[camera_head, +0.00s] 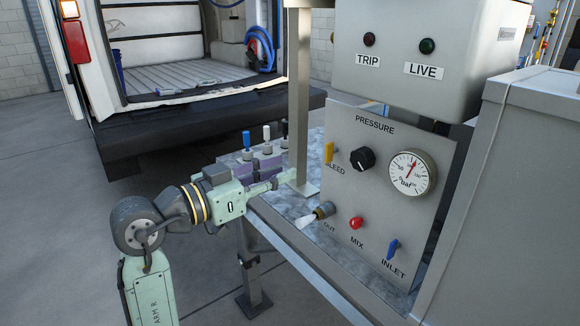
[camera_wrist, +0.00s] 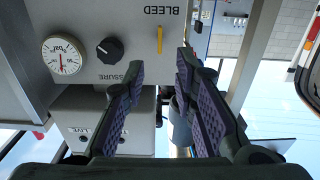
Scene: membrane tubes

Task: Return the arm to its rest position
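My gripper (camera_head: 274,172) shows in the camera_head view at the end of my mint-green arm, above the left end of the bench, beside the grey post. In the wrist view, my gripper's two purple-padded fingers (camera_wrist: 160,63) are spread apart with nothing between them. Beyond them is the pressure panel (camera_head: 342,203), with a yellow BLEED lever (camera_wrist: 160,40) past the fingertips. My arm is bent, with its wrist at the bench edge. The fingers partly overlap the bench top in the camera_head view, so their exact height above it is unclear.
Handles in blue (camera_head: 246,140), white (camera_head: 266,132) and black (camera_head: 284,128) stand just behind my gripper. The grey post (camera_head: 299,110) is close on its right. A nozzle marked OUT (camera_head: 322,211) sticks out from the panel. Open floor (camera_head: 60,220) lies left of the bench.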

